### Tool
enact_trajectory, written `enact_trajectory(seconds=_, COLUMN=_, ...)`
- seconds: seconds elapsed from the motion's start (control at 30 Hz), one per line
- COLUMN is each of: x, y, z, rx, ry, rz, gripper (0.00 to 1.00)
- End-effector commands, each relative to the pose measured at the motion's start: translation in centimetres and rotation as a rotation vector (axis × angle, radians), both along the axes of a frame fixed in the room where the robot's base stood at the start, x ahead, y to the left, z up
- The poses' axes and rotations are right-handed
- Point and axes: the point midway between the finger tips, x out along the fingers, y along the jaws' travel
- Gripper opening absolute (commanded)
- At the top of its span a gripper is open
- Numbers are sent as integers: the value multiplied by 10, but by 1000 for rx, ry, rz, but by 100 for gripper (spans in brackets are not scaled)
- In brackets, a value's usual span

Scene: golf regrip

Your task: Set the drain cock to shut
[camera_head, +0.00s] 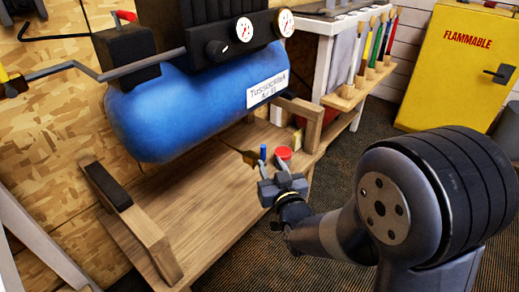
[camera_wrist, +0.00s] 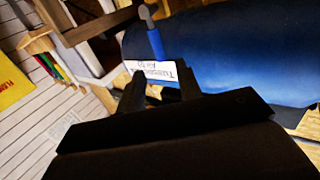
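The drain cock's lever with a blue sleeve (camera_wrist: 155,40) shows in the wrist view beside the blue tank (camera_wrist: 230,50), with a grey end above the sleeve. In the head view the blue sleeve (camera_head: 263,152) stands upright below the right end of the tank (camera_head: 180,110).
A red round piece (camera_head: 283,153) sits close to my gripper. The tank stands over a wooden bench (camera_head: 190,215) with wooden supports. A rack of coloured tools (camera_head: 372,60) and a yellow flammables cabinet (camera_head: 460,65) are behind. Dark floor lies right of the bench.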

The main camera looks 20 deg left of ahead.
Motion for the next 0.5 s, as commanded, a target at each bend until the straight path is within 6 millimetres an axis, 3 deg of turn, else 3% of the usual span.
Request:
enact_trajectory(seconds=0.3, x=47, y=31, z=-1, rx=1, ry=-1, rz=0, gripper=34)
enact_trajectory(seconds=0.5, x=62, y=42, z=-1, rx=1, ry=-1, rz=0, gripper=34)
